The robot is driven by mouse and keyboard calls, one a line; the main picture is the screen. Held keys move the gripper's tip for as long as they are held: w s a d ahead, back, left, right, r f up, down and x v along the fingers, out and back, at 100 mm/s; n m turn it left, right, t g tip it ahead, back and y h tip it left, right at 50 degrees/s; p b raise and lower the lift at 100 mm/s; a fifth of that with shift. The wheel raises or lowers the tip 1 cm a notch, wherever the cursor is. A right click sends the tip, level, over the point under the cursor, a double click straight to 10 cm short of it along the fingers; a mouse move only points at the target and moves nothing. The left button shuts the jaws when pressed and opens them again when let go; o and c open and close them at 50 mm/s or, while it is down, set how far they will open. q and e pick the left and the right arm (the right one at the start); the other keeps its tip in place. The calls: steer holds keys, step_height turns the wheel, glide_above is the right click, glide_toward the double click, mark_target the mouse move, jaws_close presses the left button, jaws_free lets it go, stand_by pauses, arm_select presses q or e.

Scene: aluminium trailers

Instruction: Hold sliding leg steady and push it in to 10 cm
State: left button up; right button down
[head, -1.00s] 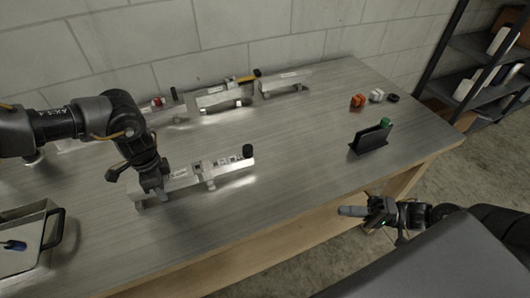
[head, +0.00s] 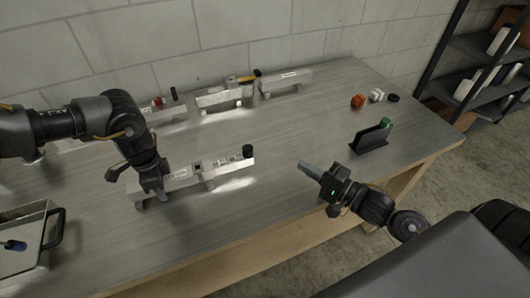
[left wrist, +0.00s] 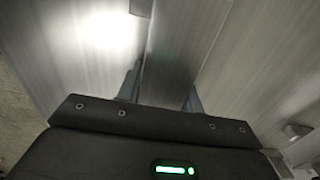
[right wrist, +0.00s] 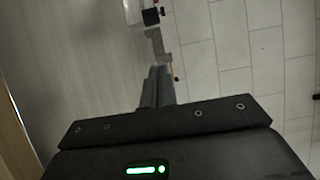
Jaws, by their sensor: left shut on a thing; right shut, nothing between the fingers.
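The nearest aluminium trailer (head: 180,181) lies along the table, with its sliding leg (head: 232,167) at the right end and a black knob (head: 247,151) on top. My left gripper (head: 152,193) is shut on the bar near its left end. The left wrist view shows the metal bar (left wrist: 172,55) between the fingers. My right gripper (head: 308,168) is shut and empty, apart from the leg, its fingertips pointing left towards the leg's end. Its closed fingers show in the right wrist view (right wrist: 157,85), with a metal piece and a dark knob beyond them.
More aluminium trailers (head: 222,97) stand along the wall. A black holder (head: 370,138) with a green-topped item, an orange piece (head: 357,100) and a white piece (head: 377,95) are at the right. A metal box (head: 25,245) stands at the front left. Table between right gripper and holder is clear.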

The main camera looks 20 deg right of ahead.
mark_target(221, 163)
steer(key=x, duration=0.9)
steer(key=shift+w+r, duration=0.1)
steer(key=a, duration=0.1)
steer(key=w+a, duration=0.1)
steer(key=a, duration=0.1)
steer(key=shift+w, duration=0.2)
steer(key=shift+w+a, duration=0.15)
steer(key=shift+a, duration=0.45)
steer(key=shift+a, duration=0.1)
steer(key=a, duration=1)
steer(key=shift+w+a, duration=0.1)
steer(key=shift+w, duration=0.15)
arm_select(q)
steer(key=shift+d, duration=0.15)
arm_select(e)
steer(key=shift+a, duration=0.25)
steer(key=shift+s+d, duration=0.1)
